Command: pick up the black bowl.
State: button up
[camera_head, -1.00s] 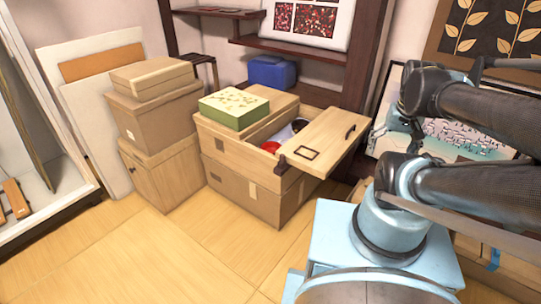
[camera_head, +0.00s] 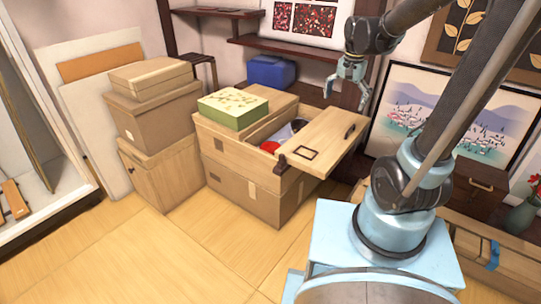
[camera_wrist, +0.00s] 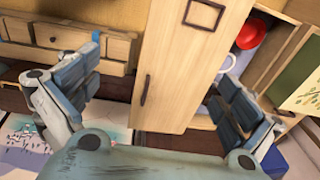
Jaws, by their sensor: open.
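A dark round thing, likely the black bowl (camera_head: 299,124), shows in part inside the open top of a wooden chest (camera_head: 228,140) in the head view. A red bowl (camera_head: 270,146) sits near it, to its left. A light wooden lid panel (camera_head: 325,140) with a dark handle covers the right side of the opening. My gripper (camera_head: 347,97) is open and empty, raised above and behind that panel, to the right of the dark bowl. In the wrist view my fingers (camera_wrist: 160,88) are spread over the panel (camera_wrist: 182,75). The red bowl (camera_wrist: 251,30) shows there; I cannot make out the black bowl.
A green patterned box (camera_head: 233,108) stands on the chest's left part. A blue box (camera_head: 271,72) is behind. Stacked boxes (camera_head: 150,110) stand to the left. A dark shelf (camera_head: 285,48) hangs above, near my gripper. The floor (camera_head: 160,245) in front is clear.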

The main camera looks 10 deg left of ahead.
jog(key=w+a+f+m, duration=0.1)
jog(key=w+a+f, duration=0.25)
jog(key=a, duration=0.35)
jog(key=w+a+f+m, duration=0.1)
jog(key=w+a+f, duration=0.1)
jog(key=w+a, duration=0.35)
jog(key=m+g, duration=0.1)
jog(key=m, duration=0.2)
send_over(270, 150)
jog(key=s, duration=0.4)
notch_tip(270, 150, down, 13)
jog(key=f, duration=1.1)
jog(key=shift+w+d+f, duration=0.2)
jog(key=shift+d+f, duration=0.1)
jog(key=shift+w+d+f, duration=0.1)
jog(key=shift+d+f, duration=0.05)
jog(key=shift+f, duration=1.15)
jog(key=shift+w+d+f, duration=0.1)
jog(key=shift+f, duration=1.2)
jog(key=c, duration=1)
